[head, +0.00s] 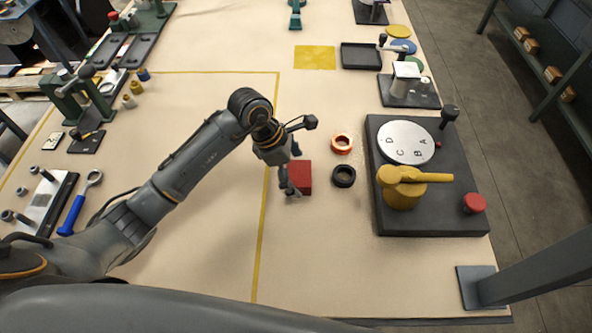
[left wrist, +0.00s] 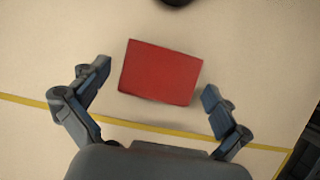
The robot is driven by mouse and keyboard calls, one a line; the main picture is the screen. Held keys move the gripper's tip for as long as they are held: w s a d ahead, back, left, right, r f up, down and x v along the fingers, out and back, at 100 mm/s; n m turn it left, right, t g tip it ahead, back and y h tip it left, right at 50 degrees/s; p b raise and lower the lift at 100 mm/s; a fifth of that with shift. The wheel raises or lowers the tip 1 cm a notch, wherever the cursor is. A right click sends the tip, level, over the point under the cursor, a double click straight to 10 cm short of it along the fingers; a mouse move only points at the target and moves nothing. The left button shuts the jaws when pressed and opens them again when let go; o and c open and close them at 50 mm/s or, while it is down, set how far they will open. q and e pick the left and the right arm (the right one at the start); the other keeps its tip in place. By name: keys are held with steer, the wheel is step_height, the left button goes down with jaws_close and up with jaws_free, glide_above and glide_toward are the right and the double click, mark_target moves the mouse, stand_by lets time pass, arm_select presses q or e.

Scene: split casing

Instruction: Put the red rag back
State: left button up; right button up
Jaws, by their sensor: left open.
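The red rag (head: 300,177) looks like a flat-topped red block on the bench, just right of the yellow line. It also shows in the left wrist view (left wrist: 160,72), between and slightly beyond the open fingers. My left gripper (head: 293,166) is over the rag, its fingers spread to either side; the left wrist view shows both fingers (left wrist: 155,88) apart with nothing between them gripped. Part of the rag is hidden by the gripper in the head view. My right gripper is not in view.
An orange ring (head: 342,143) and a black ring (head: 344,176) lie just right of the rag. Further right is a dark fixture (head: 430,222) with a lettered disc and yellow handle. A yellow square (head: 315,57) lies flat at the back.

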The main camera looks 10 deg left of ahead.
arm_select(q)
steer(key=b+v, duration=0.2)
steer(key=v, duration=1)
steer(key=shift+s+d, duration=0.15)
